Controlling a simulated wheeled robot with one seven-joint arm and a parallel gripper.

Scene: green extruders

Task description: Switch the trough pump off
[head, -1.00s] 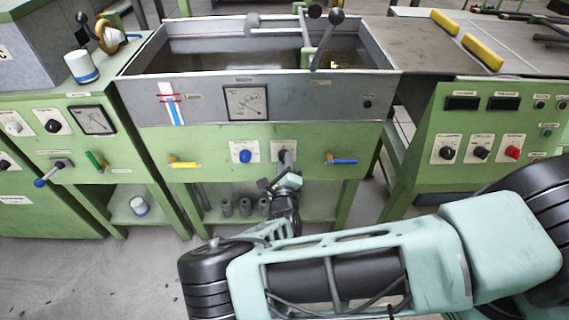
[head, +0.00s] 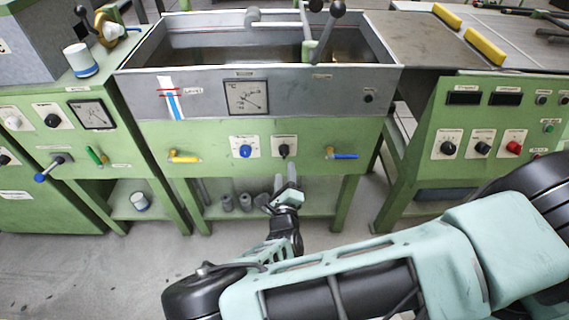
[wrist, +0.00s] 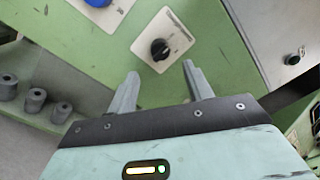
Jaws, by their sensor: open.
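The trough (head: 150,88) is a grey open basin on a green front panel in the head view. Its panel carries a blue knob (head: 245,151) and, to the right, a black rotary knob (head: 284,150) on a white plate. The black knob also shows in the wrist view (wrist: 160,49), its ridge tilted, with the plate around it. My gripper (head: 286,176) is below the black knob in the head view. In the wrist view my gripper (wrist: 161,80) has its two fingers spread, empty and apart from the knob, which appears beyond and between the fingertips.
A yellow-handled valve (head: 184,158) and a blue-handled valve (head: 342,155) flank the knobs. Several grey cylinders (head: 245,201) stand on the shelf below. A green control cabinet (head: 415,180) stands to the right, another to the left. Floor in front is clear.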

